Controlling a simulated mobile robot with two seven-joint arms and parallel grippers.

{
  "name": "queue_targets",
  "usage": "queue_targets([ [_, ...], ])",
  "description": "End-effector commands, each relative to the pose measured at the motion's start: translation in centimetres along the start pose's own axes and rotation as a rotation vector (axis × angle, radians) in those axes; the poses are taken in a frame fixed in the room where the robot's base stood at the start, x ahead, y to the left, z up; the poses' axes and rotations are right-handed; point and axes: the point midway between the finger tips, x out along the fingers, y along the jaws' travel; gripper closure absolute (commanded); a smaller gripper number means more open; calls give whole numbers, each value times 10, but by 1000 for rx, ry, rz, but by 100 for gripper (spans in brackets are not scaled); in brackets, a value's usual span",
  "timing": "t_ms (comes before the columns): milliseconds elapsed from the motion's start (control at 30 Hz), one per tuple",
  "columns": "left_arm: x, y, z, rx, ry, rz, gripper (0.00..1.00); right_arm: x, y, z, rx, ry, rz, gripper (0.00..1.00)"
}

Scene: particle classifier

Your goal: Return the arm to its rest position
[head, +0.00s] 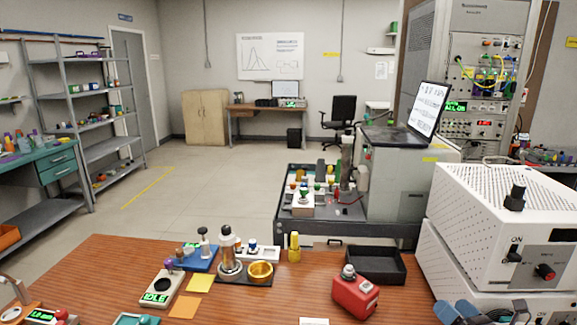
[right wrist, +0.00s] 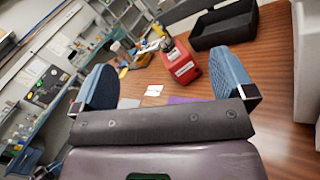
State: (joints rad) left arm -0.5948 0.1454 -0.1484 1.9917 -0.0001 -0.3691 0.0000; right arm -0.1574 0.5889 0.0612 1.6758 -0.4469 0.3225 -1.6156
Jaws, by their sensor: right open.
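My right gripper (head: 458,312) shows at the bottom right of the head view, beside the white instrument boxes. In the right wrist view the blue pads of the right gripper (right wrist: 165,80) are wide apart with nothing between them. A red container (head: 354,294) with a grey cap stands on the wooden table (head: 110,262), apart from the gripper; it also shows beyond the pads in the right wrist view (right wrist: 183,65). I do not see my left gripper in either view.
A black open tray (head: 375,267) lies behind the red container. White instrument boxes (head: 480,210) stand at the right. A metal cylinder (head: 228,248), a brass cup (head: 261,272) and a meter reading IDLE (head: 158,290) stand left of centre. A dark cart (head: 290,222) is behind the table.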

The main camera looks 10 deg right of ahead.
Motion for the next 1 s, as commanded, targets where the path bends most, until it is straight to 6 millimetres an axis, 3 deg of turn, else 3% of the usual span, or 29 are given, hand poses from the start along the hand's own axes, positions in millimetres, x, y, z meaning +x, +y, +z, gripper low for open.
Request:
queue_targets([
  [267, 1, 1, -1, -1, 2, 2, 57, -31, 17, -40, 605, -67, -347, 0],
  [467, -1, 1, 3, -3, -5, 1, 57, -65, 36, -71, 1039, -153, -609, 0],
  [800, -4, 1, 8, -6, -17, -1, 57, -141, 94, -118, 1701, -384, -1097, 0],
  [1000, -3, 2, 6, -5, -11, 0, 57, -177, 130, -132, 1929, -524, -1333, 0],
])
